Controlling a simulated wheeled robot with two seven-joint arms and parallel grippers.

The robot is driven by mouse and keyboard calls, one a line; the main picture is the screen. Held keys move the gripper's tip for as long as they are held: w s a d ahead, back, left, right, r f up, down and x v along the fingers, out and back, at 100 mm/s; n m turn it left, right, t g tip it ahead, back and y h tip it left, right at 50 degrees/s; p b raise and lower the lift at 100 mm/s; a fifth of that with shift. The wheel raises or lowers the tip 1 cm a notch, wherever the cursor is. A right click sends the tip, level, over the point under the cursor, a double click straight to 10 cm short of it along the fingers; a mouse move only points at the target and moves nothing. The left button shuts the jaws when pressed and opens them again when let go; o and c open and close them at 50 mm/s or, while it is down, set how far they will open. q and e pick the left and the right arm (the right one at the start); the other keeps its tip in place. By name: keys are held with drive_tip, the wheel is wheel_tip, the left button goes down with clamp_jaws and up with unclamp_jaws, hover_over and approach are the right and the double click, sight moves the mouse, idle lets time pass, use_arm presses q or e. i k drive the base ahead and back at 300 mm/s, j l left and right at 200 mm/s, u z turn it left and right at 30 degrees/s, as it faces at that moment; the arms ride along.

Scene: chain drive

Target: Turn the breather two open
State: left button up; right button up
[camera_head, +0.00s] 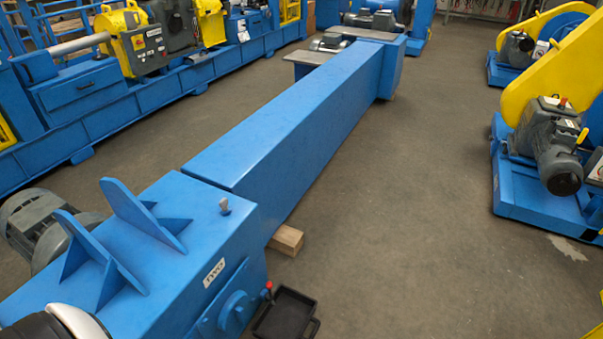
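A small grey breather (224,206) stands upright on the top of the blue housing (165,255) at the near end of the long blue drive, close to its right edge. A white label (214,273) on the housing's side below it appears to read TWO. The breather is too small to tell whether it is open or shut. Neither my left nor my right gripper is in view. Only a white and black part of my own body shows at the bottom left corner.
Two blue upright fins (140,215) stand on the housing left of the breather. A small red-tipped fitting (268,287) and a black tray (287,315) are at the lower right side. A wooden block (286,239) lies under the drive. The floor right of it is clear.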

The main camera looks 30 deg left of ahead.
sight(224, 202)
drive_tip(key=i+l+z, duration=0.2)
drive_tip(key=i, duration=1.25)
drive_tip(key=i+u, duration=0.25)
drive_tip(key=u, duration=0.15)
drive_tip(key=i+u, duration=0.25)
drive_tip(key=u, duration=0.15)
drive_tip(key=i+u, duration=0.25)
drive_tip(key=u, duration=0.2)
drive_tip(key=i+l+u, duration=0.2)
drive_tip(key=u, duration=0.2)
